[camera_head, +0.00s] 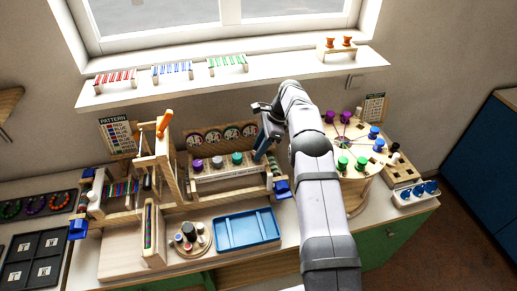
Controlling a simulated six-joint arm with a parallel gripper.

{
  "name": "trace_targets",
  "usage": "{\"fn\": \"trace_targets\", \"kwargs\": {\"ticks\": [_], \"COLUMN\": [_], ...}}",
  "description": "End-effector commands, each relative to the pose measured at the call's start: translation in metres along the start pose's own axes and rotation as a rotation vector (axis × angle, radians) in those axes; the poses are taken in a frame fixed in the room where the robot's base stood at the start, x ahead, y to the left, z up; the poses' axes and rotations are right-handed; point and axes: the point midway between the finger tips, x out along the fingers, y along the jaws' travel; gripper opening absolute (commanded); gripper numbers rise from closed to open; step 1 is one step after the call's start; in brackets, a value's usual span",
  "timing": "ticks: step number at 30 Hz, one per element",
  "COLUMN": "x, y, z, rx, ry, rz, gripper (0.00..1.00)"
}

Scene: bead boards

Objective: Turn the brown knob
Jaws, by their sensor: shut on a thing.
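A wooden rack (226,172) stands mid-table with a row of knobs along it. My gripper (258,157) points down at the right end of this row, to the right of the teal knob. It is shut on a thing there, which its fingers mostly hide. That thing sits where a further knob of the row would be, and I take it for the brown knob; its colour and turn angle cannot be made out.
Four-dial panel aside, a wooden bead frame (153,165) stands left of the rack. A blue tray (245,230) lies in front. A round board (350,150) with coloured spools stands right, close to my arm. A shelf (120,95) runs behind.

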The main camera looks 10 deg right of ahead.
Motion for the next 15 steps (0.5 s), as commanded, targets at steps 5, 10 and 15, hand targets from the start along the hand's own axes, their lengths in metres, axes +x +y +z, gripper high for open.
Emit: {"fn": "trace_targets", "kwargs": {"ticks": [5,10,15], "x": [-0.0012,-0.0008,-0.0006], "y": [-0.0009,-0.0006,-0.0004], "z": [0.0012,0.0008,0.0004], "rx": [-0.001,0.000,0.000], "ry": [-0.001,-0.001,0.000], "rz": [-0.004,-0.003,-0.002], "gripper": [0.36,0.47,0.47]}}
